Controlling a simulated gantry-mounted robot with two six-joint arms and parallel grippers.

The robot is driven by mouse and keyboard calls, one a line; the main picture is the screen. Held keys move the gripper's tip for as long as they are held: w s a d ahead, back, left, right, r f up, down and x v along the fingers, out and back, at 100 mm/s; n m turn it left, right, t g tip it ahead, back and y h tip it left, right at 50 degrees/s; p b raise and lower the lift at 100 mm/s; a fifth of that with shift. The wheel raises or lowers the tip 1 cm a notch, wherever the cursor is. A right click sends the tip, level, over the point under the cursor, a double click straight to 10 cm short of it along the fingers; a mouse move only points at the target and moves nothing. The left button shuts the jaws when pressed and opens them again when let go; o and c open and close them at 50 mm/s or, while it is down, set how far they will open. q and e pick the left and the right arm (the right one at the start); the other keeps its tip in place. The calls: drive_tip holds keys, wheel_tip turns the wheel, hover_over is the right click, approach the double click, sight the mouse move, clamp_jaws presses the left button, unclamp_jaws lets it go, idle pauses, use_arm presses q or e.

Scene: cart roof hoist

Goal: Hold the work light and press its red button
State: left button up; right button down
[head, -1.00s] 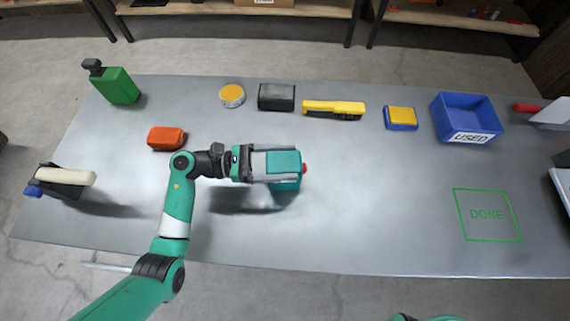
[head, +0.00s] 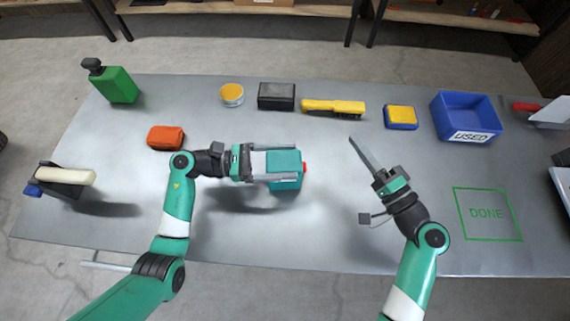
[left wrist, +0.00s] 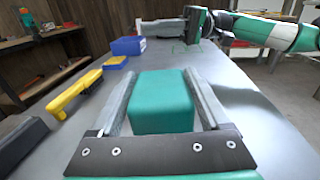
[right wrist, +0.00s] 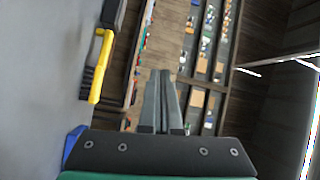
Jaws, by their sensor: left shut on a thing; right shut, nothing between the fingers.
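The work light (head: 284,166) is a teal block with a red button (head: 305,168) on its right end, in the head view. My left gripper (head: 276,163) is shut on its sides and holds it above the table. The teal block also shows between the fingers in the left wrist view (left wrist: 161,103); its button is hidden there. My right gripper (head: 358,146) is shut and empty, to the right of the light and apart from it. In the right wrist view its fingers (right wrist: 160,100) are together.
On the grey table (head: 330,240) a yellow-and-black brush (head: 334,107), a black box (head: 276,96), a yellow-topped tin (head: 232,95), a yellow-and-blue block (head: 401,117) and a blue USED bin (head: 467,118) stand behind. An orange block (head: 166,137) lies left. The green DONE square (head: 487,214) is bare.

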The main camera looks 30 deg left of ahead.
drive_tip(key=f, duration=0.2)
drive_tip(key=s+f+m, duration=0.1)
drive_tip(key=f, duration=0.2)
drive_tip(key=s+f+m, duration=0.1)
drive_tip(key=f, duration=0.2)
drive_tip(key=shift+d+h, duration=0.2)
drive_tip(key=shift+h, duration=0.2)
drive_tip(key=shift+s+a+r, duration=0.1)
drive_tip(key=shift+s+a, duration=0.45)
drive_tip(key=shift+a, duration=0.4)
drive_tip(key=shift+s+a+f, duration=0.1)
drive_tip(key=shift+s+a, duration=0.4)
drive_tip(key=shift+a, duration=0.45)
drive_tip(key=shift+s+a+r, duration=0.1)
drive_tip(key=shift+s+a, duration=0.45)
drive_tip(key=shift+a, duration=0.4)
drive_tip(key=shift+s+a, duration=0.3)
drive_tip(key=shift+a, duration=0.2)
drive_tip(key=shift+s+a, duration=0.25)
drive_tip(key=shift+a, duration=0.25)
drive_tip(key=shift+w+d, duration=0.6)
drive_tip(key=shift+d, duration=0.45)
drive_tip(key=shift+w+d, duration=0.55)
drive_tip(key=shift+d, duration=0.45)
drive_tip(key=shift+w+d, duration=0.6)
drive_tip(key=shift+d, duration=0.45)
use_arm(q)
drive_tip(key=o, duration=1.5)
